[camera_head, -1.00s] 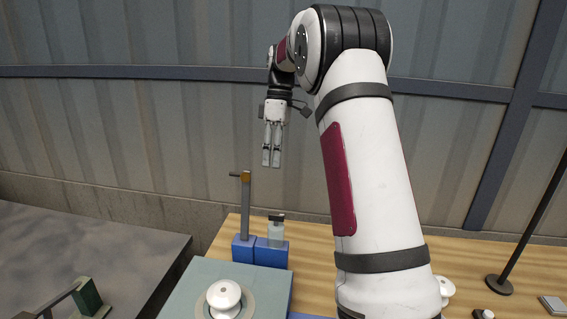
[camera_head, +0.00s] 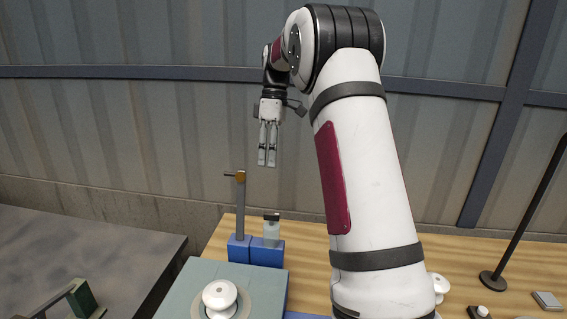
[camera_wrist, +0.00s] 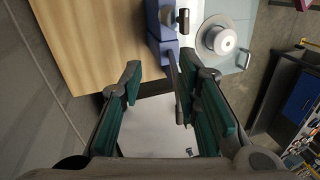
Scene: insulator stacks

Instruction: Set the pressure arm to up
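A grey upright bar with an orange-brown tip (camera_head: 240,208) stands on a blue block (camera_head: 238,250) in the head view. It appears to be the pressure arm, standing near vertical. Beside it is a shorter pale post with a dark top (camera_head: 272,232). My gripper (camera_head: 267,163) hangs fingers down, above and right of the bar in the picture, apart from it. In the wrist view my gripper (camera_wrist: 160,85) has a clear gap between its green pads and holds nothing. The grey bar (camera_wrist: 174,78) shows near the right finger, partly hidden by it.
A white insulator (camera_head: 220,297) sits on a teal plate (camera_head: 200,272) in front of the blue blocks. A wooden table (camera_head: 305,235) lies beneath. A black stand (camera_head: 494,281) is at the right, a green block (camera_head: 82,298) at the lower left. A corrugated wall is behind.

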